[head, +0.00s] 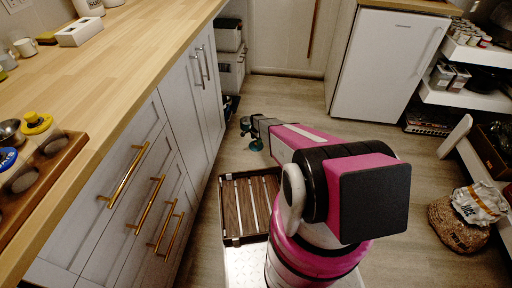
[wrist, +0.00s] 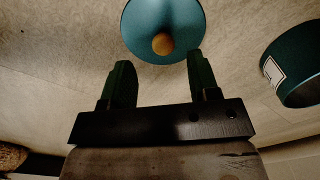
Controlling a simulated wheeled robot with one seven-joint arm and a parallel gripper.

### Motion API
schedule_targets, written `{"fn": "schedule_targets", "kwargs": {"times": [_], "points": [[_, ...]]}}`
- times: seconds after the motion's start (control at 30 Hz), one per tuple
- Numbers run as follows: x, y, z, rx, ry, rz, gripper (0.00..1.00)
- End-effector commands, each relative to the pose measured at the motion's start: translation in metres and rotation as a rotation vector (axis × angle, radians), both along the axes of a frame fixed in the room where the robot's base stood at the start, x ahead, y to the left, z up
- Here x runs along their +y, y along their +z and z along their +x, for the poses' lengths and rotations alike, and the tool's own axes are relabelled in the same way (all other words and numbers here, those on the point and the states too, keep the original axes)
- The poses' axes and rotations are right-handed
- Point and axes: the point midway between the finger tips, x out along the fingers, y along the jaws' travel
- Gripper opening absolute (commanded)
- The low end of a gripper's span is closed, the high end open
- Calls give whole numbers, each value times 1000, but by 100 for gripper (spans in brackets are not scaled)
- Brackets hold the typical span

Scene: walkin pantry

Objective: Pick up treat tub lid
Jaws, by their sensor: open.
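The treat tub lid is a round teal disc (wrist: 150,20) with a wooden ball knob (wrist: 163,43), at the top middle of the wrist view, cut by the frame edge. It appears to lie on the floor, knob towards me. A teal tub (wrist: 299,65) with a pale label is at the right, apart from the lid. My gripper (wrist: 158,64) is open and empty, its two dark fingers pointing at the lid, with the knob roughly centred beyond the fingertips. In the head view my gripper (head: 248,124) is small and low over the floor; a teal shape shows beside it, too small to identify.
Grey cabinets (head: 150,165) with brass handles line the left under a wooden counter (head: 120,60). A white fridge (head: 382,68) stands behind. Shelves and a woven basket (head: 455,226) are at right.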

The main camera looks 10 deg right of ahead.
Motion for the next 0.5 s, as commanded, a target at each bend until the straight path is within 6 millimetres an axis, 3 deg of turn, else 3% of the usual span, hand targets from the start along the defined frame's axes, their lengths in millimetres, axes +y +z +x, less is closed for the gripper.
{"fn": "schedule_targets", "kwargs": {"times": [0.33,0.5], "points": [[1,-42,5,0,1,1,55],[2,-50,4,-1,1,2,55]]}}
